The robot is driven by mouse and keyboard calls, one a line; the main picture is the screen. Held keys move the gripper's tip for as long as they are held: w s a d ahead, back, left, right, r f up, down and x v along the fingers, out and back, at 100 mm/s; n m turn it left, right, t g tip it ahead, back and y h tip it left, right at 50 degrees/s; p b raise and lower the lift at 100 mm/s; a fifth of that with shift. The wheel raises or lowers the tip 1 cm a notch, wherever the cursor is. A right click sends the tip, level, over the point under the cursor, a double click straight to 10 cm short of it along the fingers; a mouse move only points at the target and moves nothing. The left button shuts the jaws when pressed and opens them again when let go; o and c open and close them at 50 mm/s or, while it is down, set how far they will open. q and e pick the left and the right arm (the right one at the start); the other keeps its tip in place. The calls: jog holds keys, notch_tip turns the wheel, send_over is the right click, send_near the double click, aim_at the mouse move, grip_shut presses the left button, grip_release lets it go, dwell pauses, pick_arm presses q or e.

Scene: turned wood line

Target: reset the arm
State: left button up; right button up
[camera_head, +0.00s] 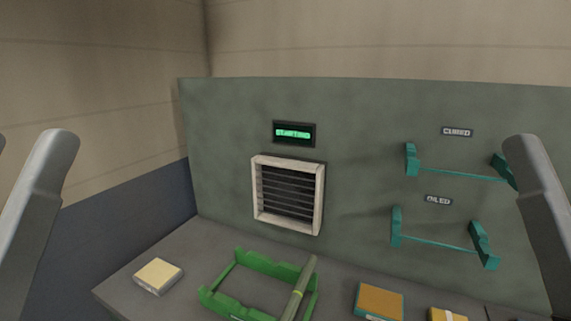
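My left arm (38,210) shows as a grey link at the left edge. My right arm (543,220) shows as a grey link at the right edge, in front of part of the upper wall rack. Neither gripper is in view, so I cannot see whether either holds anything. A green cradle (240,303) stands on the bench, with a greenish rod (299,287) at its right side. Neither arm visibly touches the cradle or the rod.
A lit display (293,133) sits above a louvred vent (288,195) on the panel. Teal racks labelled CURED (460,176) and OILED (440,242) are empty. A pale block (158,276), an orange-topped block (380,301) and a yellowish block (446,314) lie on the bench.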

pick_arm(q)
notch_tip(320, 180, up, 37)
jog(key=a+y+p, duration=0.1)
jog(key=y+p, duration=0.1)
jog(key=p, duration=3.6)
jog(key=shift+w+a+r+n, duration=0.15)
jog(key=shift+r+n, duration=0.05)
jog(key=shift+n, duration=0.1)
